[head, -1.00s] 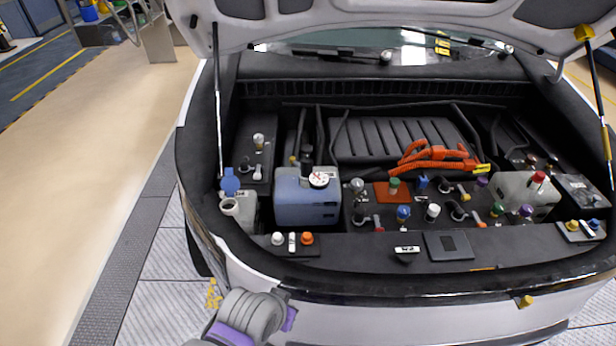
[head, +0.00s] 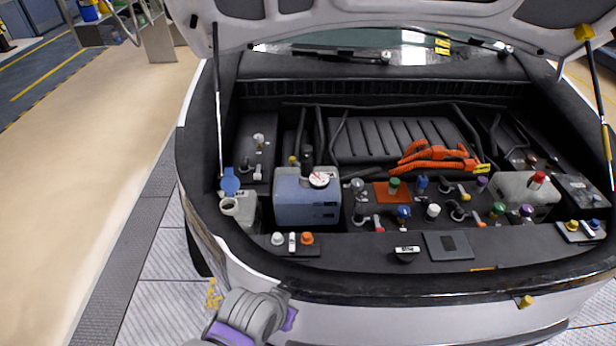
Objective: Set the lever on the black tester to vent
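A black tester (head: 307,157) stands upright on top of the blue-tinted coolant tank (head: 307,205), left of centre in the engine bay. A round white gauge dial (head: 319,180) sits at its front right. A small dull-yellow part (head: 293,160) shows just left of the black body. I cannot tell whether it is the lever, and the lever's setting is too small to read. Neither of my grippers shows. A grey and purple link of my own arm is at the bottom edge, in front of the bumper and well apart from the tester.
A white filler neck (head: 230,206) with an open blue cap (head: 230,182) is left of the tank. Several coloured knobs and caps fill the panel to the right, below an orange cable (head: 437,158). The raised hood (head: 390,40) hangs above. The front bumper edge (head: 400,288) lies between.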

